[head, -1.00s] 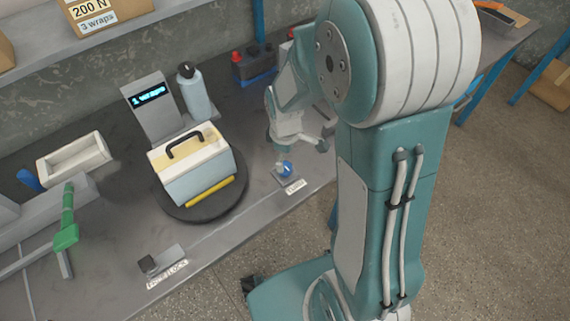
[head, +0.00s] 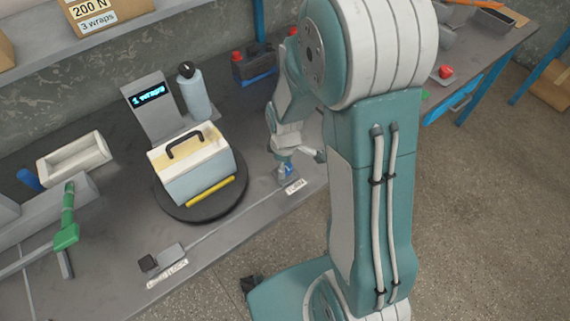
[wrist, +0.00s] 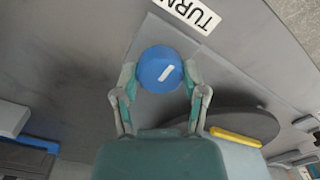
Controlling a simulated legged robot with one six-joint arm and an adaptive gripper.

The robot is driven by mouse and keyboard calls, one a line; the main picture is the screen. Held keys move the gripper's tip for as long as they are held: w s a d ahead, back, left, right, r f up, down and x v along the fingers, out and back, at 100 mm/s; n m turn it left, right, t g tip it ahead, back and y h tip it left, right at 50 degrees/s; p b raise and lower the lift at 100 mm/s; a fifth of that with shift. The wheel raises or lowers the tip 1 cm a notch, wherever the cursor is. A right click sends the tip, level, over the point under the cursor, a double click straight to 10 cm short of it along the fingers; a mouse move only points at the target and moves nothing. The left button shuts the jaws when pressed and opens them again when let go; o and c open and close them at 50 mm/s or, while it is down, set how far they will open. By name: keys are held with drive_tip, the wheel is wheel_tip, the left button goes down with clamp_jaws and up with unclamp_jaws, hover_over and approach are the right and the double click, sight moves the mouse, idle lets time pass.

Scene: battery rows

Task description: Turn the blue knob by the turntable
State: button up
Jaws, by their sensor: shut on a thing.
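The blue knob (wrist: 160,69) has a white line on its round top. In the wrist view my gripper (wrist: 160,78) has a finger on either side of it, shut on the knob. In the head view my gripper (head: 287,160) reaches down over the knob (head: 287,169), which is partly hidden by the fingers. The knob's plate carries a TURN label (wrist: 187,10).
A block (head: 161,257) with a partly legible label is at the front edge. A green-handled tool (head: 67,215) is at left. My arm hides part of the bench.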

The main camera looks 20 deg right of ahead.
drive_tip(key=shift+m, duration=0.3)
drive_tip(key=m, duration=1.1)
drive_tip(key=shift+s, duration=0.1)
idle(0.5)
drive_tip(key=o, duration=1.1)
drive_tip(key=shift+o, duration=0.2)
